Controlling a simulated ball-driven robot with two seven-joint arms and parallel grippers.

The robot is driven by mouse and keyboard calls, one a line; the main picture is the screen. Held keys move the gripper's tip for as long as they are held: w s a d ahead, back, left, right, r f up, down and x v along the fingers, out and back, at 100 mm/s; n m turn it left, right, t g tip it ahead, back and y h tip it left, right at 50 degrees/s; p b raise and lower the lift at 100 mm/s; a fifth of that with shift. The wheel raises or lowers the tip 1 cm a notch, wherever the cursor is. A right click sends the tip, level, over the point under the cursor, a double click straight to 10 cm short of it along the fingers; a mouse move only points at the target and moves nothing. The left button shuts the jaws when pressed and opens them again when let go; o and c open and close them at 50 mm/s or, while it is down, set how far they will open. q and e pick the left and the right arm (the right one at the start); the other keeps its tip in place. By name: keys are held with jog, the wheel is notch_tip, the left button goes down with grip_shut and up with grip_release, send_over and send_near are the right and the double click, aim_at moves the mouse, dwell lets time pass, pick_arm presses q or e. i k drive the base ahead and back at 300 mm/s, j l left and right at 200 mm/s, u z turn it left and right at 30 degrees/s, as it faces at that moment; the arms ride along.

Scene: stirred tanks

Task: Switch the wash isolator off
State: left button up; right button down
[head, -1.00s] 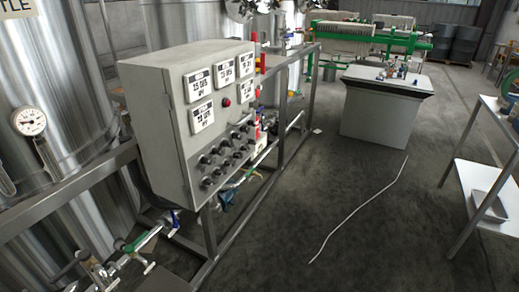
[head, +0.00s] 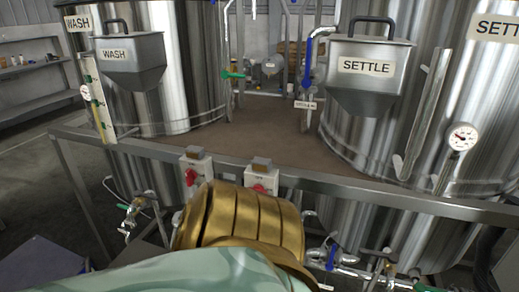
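Two grey isolator boxes with red rotary handles sit on the front rail below the tanks. The left isolator (head: 196,173) is on the wash tank's side, and the right isolator (head: 262,178) is towards the settle tank. Their small labels are too small to read, and I cannot tell the handle positions for sure. The wash tank (head: 200,70) carries a hopper (head: 130,60) marked WASH. A brass-coloured part of my own arm stands just in front of the isolators and covers the lower edge of the right one. Neither gripper is in view.
The settle tank (head: 385,135) with its SETTLE hopper (head: 365,70) stands at the right. A metal rail (head: 400,200) runs across the front. Pipes and valves (head: 340,258) sit low at the right, with another valve (head: 135,208) at left. Floor shows free at the far left.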

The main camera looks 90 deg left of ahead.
aim_at(190, 175)
jog(key=u, duration=3.2)
